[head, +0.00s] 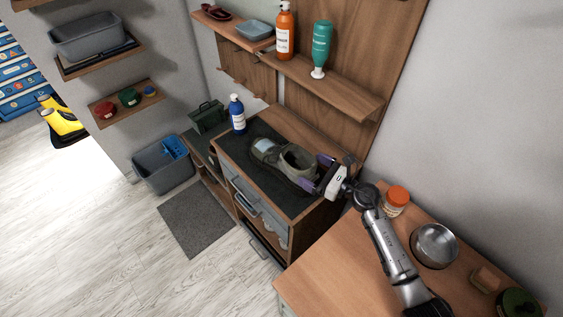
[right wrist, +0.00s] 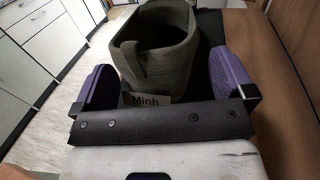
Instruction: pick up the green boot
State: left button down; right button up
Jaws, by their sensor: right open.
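The green boot (head: 291,161) lies on the dark mat (head: 252,133) on top of the tool chest, its toe pointing left and its opening toward my right gripper. My right gripper (head: 318,175) is at the boot's heel end, at the right end of the chest. In the right wrist view the boot (right wrist: 155,50) stands between the two open purple fingers of the gripper (right wrist: 165,85), with a label reading "Minh" low on its heel. I cannot tell whether either finger touches the boot. My left gripper is not in view.
A blue bottle (head: 237,114) stands on the chest's far left corner. Shelves above hold an orange bottle (head: 284,31) and a green bottle (head: 321,49). The wooden counter (head: 330,270) at the right holds an orange-lidded jar (head: 396,200) and a metal bowl (head: 434,245).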

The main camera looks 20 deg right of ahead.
aim_at(305, 165)
jog(key=shift+x, duration=1.7)
jog(key=c, duration=1.2)
jog(key=shift+s+r, duration=0.1)
jog(key=shift+c, duration=0.6)
